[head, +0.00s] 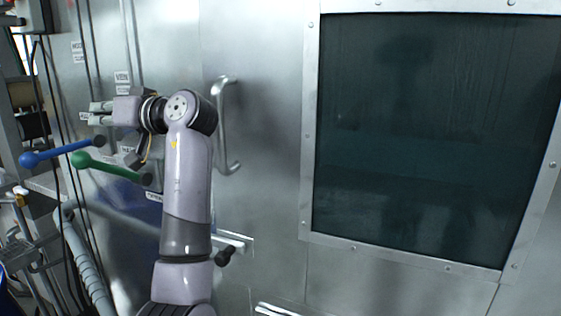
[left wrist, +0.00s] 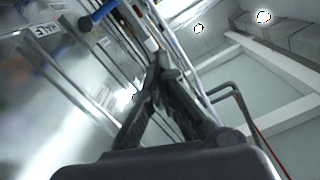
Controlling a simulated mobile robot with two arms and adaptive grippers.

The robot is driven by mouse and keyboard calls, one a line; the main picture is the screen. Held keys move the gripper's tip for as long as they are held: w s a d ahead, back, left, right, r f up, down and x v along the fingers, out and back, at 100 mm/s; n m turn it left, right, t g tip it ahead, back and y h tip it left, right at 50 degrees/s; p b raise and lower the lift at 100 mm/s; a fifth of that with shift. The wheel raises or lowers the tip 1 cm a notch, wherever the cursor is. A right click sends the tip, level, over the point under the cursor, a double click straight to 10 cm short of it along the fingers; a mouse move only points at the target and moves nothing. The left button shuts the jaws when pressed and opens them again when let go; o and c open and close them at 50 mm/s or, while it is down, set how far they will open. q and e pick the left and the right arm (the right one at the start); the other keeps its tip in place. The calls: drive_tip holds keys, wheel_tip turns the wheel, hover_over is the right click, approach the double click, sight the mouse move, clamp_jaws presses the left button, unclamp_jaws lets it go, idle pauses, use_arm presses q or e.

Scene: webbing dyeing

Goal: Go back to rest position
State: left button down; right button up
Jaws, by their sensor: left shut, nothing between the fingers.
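My left gripper (head: 93,112) is at the left of the head view, at the end of my raised, bent arm. It points left, above the blue-handled lever (head: 58,152) and the green-handled lever (head: 108,166), and appears apart from both. In the left wrist view its dark fingers (left wrist: 160,76) meet at their tips with nothing between them. A blue handle (left wrist: 98,13) shows at the top of that view, beyond the fingers. My right gripper is in neither view.
A metal machine wall (head: 262,130) stands close in front, with a curved door handle (head: 227,125) just right of my arm. A large dark window (head: 420,140) fills the right. Cables, pipes (head: 85,262) and a black-knobbed lever (head: 226,256) are at the left and below.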

use_arm(q)
drive_tip(key=s+a+f+m+t+h, duration=0.1)
drive_tip(key=s+f+m+h, duration=0.15)
drive_tip(key=f, duration=1.45)
drive_tip(key=s+f+m+h, duration=0.15)
drive_tip(key=f+h, duration=0.25)
drive_tip(key=f, duration=1.4)
drive_tip(key=s+d+f+m+h, duration=0.2)
drive_tip(key=s+d+f, duration=0.1)
drive_tip(key=s+f, duration=0.5)
drive_tip(key=s+d+f+m+h, duration=0.3)
drive_tip(key=s+f, duration=0.4)
drive_tip(key=f, duration=0.2)
drive_tip(key=s+d+f+m+g+h, duration=0.1)
drive_tip(key=s+d+f+g+h, duration=0.3)
drive_tip(key=s, duration=0.6)
drive_tip(key=s+d+f+m+h, duration=0.1)
drive_tip(key=s+d+m, duration=0.1)
drive_tip(key=s+d, duration=0.5)
wheel_tip(320, 180, down, 25)
drive_tip(key=s+a+g, duration=0.1)
drive_tip(key=s+a, duration=0.1)
drive_tip(key=s, duration=0.1)
drive_tip(key=s+a+f+g, duration=0.1)
drive_tip(key=s+a+f, duration=0.2)
drive_tip(key=s+f, duration=1.4)
drive_tip(key=shift+f, duration=0.35)
